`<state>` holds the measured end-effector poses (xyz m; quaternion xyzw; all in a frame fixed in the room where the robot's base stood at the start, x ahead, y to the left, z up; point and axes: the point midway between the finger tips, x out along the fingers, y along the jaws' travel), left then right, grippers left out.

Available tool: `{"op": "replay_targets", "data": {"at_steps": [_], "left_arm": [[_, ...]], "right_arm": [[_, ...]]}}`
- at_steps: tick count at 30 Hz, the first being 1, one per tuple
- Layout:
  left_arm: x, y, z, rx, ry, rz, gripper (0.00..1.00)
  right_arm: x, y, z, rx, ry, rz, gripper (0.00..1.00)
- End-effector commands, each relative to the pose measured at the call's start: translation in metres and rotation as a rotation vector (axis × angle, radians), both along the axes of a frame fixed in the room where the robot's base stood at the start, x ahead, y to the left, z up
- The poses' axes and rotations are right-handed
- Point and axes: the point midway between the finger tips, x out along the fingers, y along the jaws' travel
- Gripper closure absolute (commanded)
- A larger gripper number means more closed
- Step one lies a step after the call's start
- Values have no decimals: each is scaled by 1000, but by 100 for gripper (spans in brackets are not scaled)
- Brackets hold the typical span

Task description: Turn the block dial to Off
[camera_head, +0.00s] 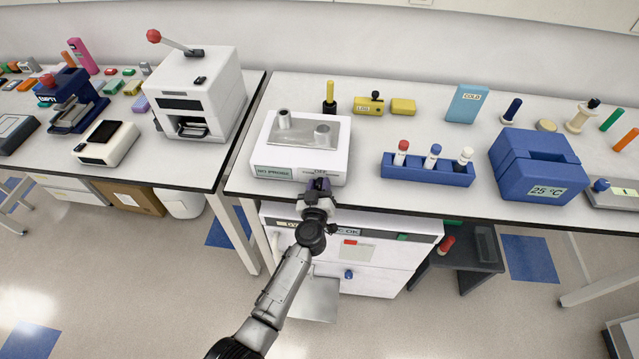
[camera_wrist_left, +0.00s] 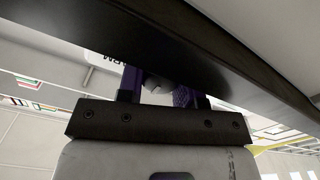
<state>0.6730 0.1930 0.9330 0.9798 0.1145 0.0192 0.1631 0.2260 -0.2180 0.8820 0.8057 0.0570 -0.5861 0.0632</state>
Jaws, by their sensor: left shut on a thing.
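The white block heater (camera_head: 258,150) stands at the table's front edge, with a metal plate and two round metal pieces on top. Its front has a "NO PROBE" label (camera_head: 273,172) at the left. A second label (camera_head: 318,173), seemingly reading "OFF", sits at the right, just above my gripper. My left gripper (camera_head: 318,184) is at the lower right of that front, its purple fingers shut on the block dial. The dial is hidden in the head view. In the left wrist view, a small part of the dial (camera_wrist_left: 157,84) shows between the fingers; its pointer cannot be read.
A blue tube rack (camera_head: 428,175) and a blue "25 °C" box (camera_head: 535,165) stand to the right. A white press with a red-knobbed lever (camera_head: 200,90) is at the left. The table edge and a white cabinet (camera_head: 370,275) lie below my left arm.

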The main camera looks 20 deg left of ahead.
Motion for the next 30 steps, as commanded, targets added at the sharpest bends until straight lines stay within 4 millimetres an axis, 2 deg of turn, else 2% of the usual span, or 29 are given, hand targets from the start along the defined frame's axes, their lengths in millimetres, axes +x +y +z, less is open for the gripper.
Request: {"op": "replay_targets", "data": {"at_steps": [9, 10, 18, 30], "left_arm": [[0, 0, 0, -8, -2, -1, 90], [0, 0, 0, -8, -2, -1, 66], [0, 0, 0, -7, -2, -1, 41], [-5, -2, 2, -6, -1, -1, 41]], "right_arm": [[0, -1, 0, -5, 0, 3, 57], [0, -1, 0, -5, 0, 3, 57], [0, 0, 0, -1, 0, 1, 57], [0, 2, 7, 7, -1, -4, 57]]}}
